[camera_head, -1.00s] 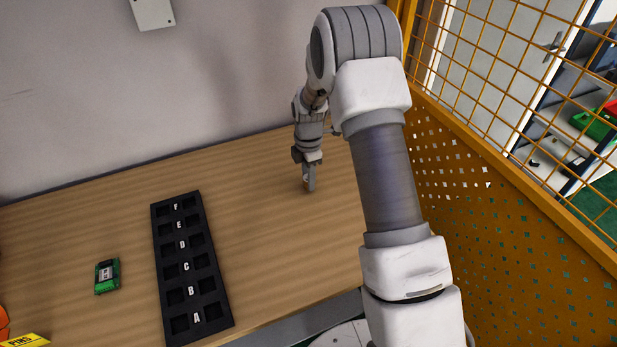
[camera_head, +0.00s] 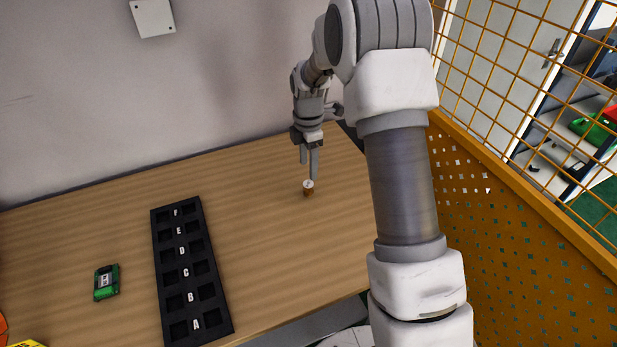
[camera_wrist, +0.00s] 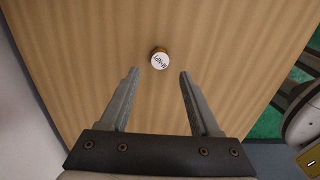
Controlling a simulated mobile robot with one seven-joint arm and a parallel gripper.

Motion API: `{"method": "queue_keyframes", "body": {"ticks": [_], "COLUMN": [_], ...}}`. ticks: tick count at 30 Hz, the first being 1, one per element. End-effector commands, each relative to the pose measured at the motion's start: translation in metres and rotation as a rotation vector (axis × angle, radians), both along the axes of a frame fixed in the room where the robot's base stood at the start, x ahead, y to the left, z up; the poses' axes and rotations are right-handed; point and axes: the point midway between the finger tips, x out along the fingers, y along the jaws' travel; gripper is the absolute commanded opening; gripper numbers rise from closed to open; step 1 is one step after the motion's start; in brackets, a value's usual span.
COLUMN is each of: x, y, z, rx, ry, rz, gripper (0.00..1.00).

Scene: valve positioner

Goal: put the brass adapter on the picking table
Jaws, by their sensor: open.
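The brass adapter (camera_head: 308,188) stands on the wooden picking table (camera_head: 262,228), right of the black lettered tray. It is a small brass-coloured piece with a white top. In the wrist view the adapter (camera_wrist: 159,59) shows dark lettering on its white top and lies just beyond the fingertips, roughly midway between them. My gripper (camera_head: 309,162) is open and empty above the adapter, apart from it. Both fingers of my gripper (camera_wrist: 160,72) show in the wrist view with bare table between them.
The black tray (camera_head: 207,270) with lettered compartments A to F lies left of the adapter. A green device (camera_head: 106,282) lies further left. An orange mesh fence (camera_head: 520,215) borders the right side, and a wall (camera_head: 200,90) stands behind the table. The table around the adapter is clear.

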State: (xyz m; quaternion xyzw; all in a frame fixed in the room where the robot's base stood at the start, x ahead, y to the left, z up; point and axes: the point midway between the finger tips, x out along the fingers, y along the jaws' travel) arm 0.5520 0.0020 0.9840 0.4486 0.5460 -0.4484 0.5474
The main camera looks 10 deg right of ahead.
Motion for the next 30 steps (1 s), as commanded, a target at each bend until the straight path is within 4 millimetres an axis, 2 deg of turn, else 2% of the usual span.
{"method": "queue_keyframes", "body": {"ticks": [3,11,14,20,24,30], "x": [0.0,-0.002,-0.008,-0.038,-0.065,-0.108], "y": [-0.001,0.0,0.0,-0.001,-0.001,-0.001], "z": [0.023,0.048,0.064,0.115,0.148,0.186], "rx": [-0.001,0.0,-0.002,0.004,0.019,0.056], "ry": [-0.002,-0.005,-0.022,-0.085,-0.131,-0.195], "rz": [0.0,-0.015,-0.066,-0.279,-0.448,-0.687], "gripper": [0.63,0.63,0.63,0.63,0.63,0.63]}}
